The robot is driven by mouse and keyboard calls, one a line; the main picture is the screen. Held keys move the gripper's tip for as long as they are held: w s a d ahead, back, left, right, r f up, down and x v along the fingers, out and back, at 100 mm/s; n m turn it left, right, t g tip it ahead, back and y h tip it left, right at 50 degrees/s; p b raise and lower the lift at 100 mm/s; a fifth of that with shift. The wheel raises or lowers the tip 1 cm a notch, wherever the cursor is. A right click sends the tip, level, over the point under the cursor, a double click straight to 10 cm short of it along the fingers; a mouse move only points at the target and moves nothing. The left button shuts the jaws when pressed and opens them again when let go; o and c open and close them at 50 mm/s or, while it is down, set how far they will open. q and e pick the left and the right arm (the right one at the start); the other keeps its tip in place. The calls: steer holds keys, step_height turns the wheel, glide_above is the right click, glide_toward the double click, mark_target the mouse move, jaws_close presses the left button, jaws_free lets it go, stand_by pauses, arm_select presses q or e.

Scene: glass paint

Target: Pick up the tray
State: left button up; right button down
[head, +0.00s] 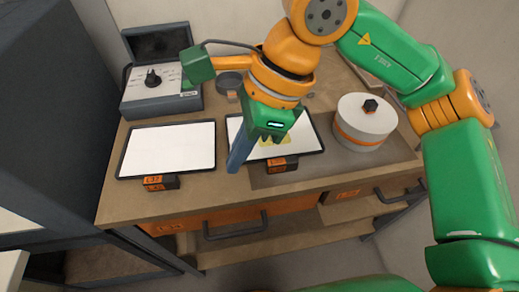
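Two flat trays with white faces and thin black rims lie on the wooden bench. The left tray (167,148) is in full view, with nothing on it. The right tray (308,138) is partly hidden behind my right gripper (254,150). A small yellow patch (284,140) shows on the right tray, just beside the fingers. My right gripper points down over the left part of this tray. A long blue-grey bar reaches down from it near the tray's left edge; I cannot tell whether it is a finger or something held. Contact is unclear. My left gripper is out of view.
A grey control box (162,94) with a black knob stands back left. A round white drum (365,120) with an orange band stands right of the right tray. Small orange-marked blocks (160,183) sit at the trays' front edges. Drawers with dark handles (236,227) are below.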

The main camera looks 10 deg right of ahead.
steer(key=shift+s+a+r, duration=0.15)
steer(key=shift+a+r, duration=0.05)
steer(key=c, duration=1.6)
jaws_free()
steer(key=shift+c, duration=1.6)
jaws_free()
